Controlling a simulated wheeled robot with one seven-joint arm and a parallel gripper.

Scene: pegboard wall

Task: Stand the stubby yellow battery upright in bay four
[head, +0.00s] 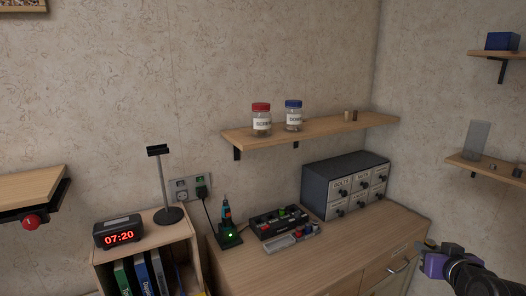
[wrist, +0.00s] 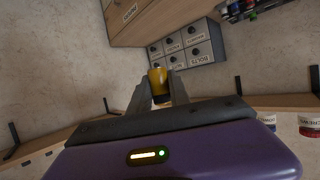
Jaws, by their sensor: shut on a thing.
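My gripper (wrist: 159,88) is shut on a stubby yellow battery (wrist: 158,82) with a darker top end, seen between the two grey fingers in the wrist view. In the head view my gripper (head: 428,247) is at the lower right, in the air by the right end of the desk; the battery cannot be made out there. A black holder with bays (head: 279,222) stands on the desk, well to the left of my gripper. It has a green item and other small items in it. Its bay numbers are too small to read, so bay four cannot be told apart.
A grey tray with small items (head: 291,240) lies in front of the holder. A drawer cabinet (head: 345,185) stands behind it to the right, and a screwdriver on a lit stand (head: 227,232) to the left. A shelf (head: 315,133) with two jars overhangs. The desk's front right top is clear.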

